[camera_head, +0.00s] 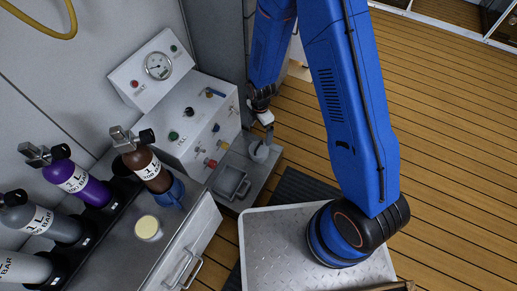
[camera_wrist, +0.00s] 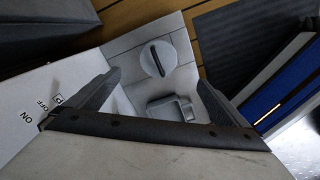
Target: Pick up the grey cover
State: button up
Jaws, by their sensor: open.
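The grey cover (camera_wrist: 157,50) is a round, light grey piece with a dark bar or slot across its top. In the wrist view it lies beyond and between my fingertips, apart from both. In the head view the cover (camera_head: 259,152) shows on the low grey ledge, just below my gripper (camera_head: 268,132). My gripper (camera_wrist: 158,80) is open, with one finger at each side of the wrist view and nothing between them. Its fingertips are small and partly dark in the head view.
A small grey tray (camera_head: 231,184) sits on the ledge beside the cover. The white valve panel (camera_head: 185,125) stands close to my gripper. Gas bottles, including a brown one (camera_head: 148,168), and a beige round piece (camera_head: 148,228) are on the bench at left. Wooden floor is clear at right.

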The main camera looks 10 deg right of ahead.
send_over(260, 149)
notch_tip(260, 149, down, 12)
jog(key=shift+s+r, duration=0.1)
jog(key=shift+r, duration=0.15)
jog(key=shift+w+a+f, duration=0.1)
jog(key=shift+f, duration=1.3)
jog(key=shift+w+a+f, duration=0.1)
jog(key=shift+f, duration=1.3)
jog(key=c, duration=1.3)
